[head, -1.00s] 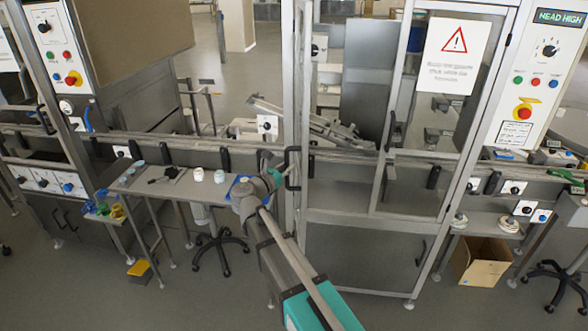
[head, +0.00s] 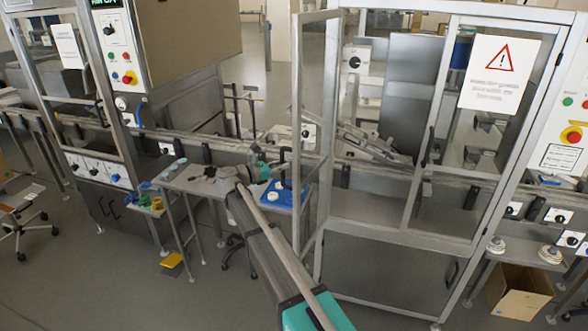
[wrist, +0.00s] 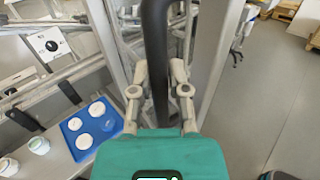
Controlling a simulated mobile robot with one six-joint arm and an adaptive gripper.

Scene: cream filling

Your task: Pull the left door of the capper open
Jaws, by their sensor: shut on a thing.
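The capper's left door (head: 297,105) is a tall metal-framed glass panel. It stands swung out from the capper front, seen at a steep angle in the head view. Its black handle (head: 284,163) is on the free edge. My gripper (head: 276,172) is at this handle. In the wrist view, the black handle bar (wrist: 157,60) runs upright between the two fingers of my gripper (wrist: 158,78), which are shut on it. The capper's right door (head: 458,120), with a warning sign, is closed.
A blue tray (head: 301,206) with white round lids lies on a small table (head: 195,184) left of the door. A stool stands under it. A cardboard box (head: 520,290) is on the floor at right. The wrist view shows open floor (wrist: 265,100) to the right.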

